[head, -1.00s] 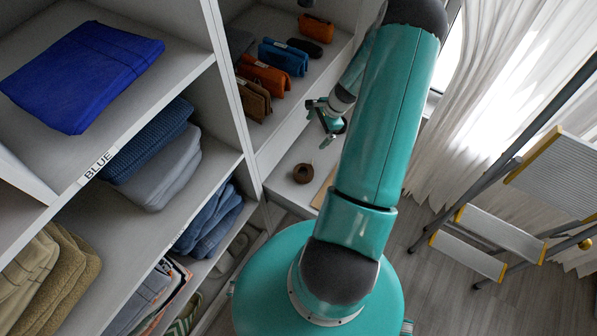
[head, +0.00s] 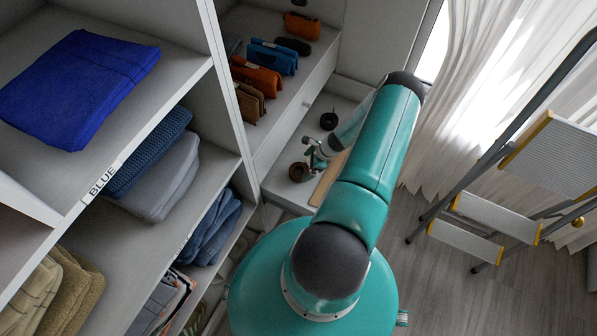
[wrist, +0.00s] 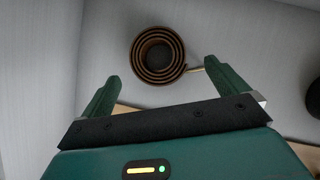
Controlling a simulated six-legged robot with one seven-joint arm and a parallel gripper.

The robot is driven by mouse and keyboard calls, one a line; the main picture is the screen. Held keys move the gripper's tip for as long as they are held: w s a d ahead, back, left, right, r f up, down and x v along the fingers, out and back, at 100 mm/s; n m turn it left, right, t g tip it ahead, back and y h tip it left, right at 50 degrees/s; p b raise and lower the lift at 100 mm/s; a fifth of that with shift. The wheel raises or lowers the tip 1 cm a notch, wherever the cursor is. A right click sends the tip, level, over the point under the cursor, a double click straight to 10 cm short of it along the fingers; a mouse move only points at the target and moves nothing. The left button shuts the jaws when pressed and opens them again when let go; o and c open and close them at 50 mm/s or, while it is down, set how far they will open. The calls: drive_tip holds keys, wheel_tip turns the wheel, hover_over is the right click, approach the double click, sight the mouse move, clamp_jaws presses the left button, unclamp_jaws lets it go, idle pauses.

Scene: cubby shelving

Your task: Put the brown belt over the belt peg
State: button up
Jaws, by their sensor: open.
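The brown belt (wrist: 158,55) is a rolled coil lying on the light shelf board, seen from above in the wrist view. In the head view the belt (head: 299,171) sits at the left of the lower shelf. My gripper (wrist: 160,85) is open, its two green fingers apart. The belt shows between and just beyond the fingertips, with nothing between the jaws. In the head view my gripper (head: 314,155) is just above and right of the belt. I cannot make out the belt peg in either view.
A dark round coil (head: 328,121) lies farther back on the same shelf. A tan wooden board (head: 328,178) is beside the belt. Rolled coloured items (head: 272,57) line the shelf above. Folded clothes fill the left cubbies. A stepladder (head: 498,215) stands at right.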

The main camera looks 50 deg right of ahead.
sight(301, 170)
drive_tip(key=shift+x, duration=2.75)
drive_tip(key=c, duration=1.2)
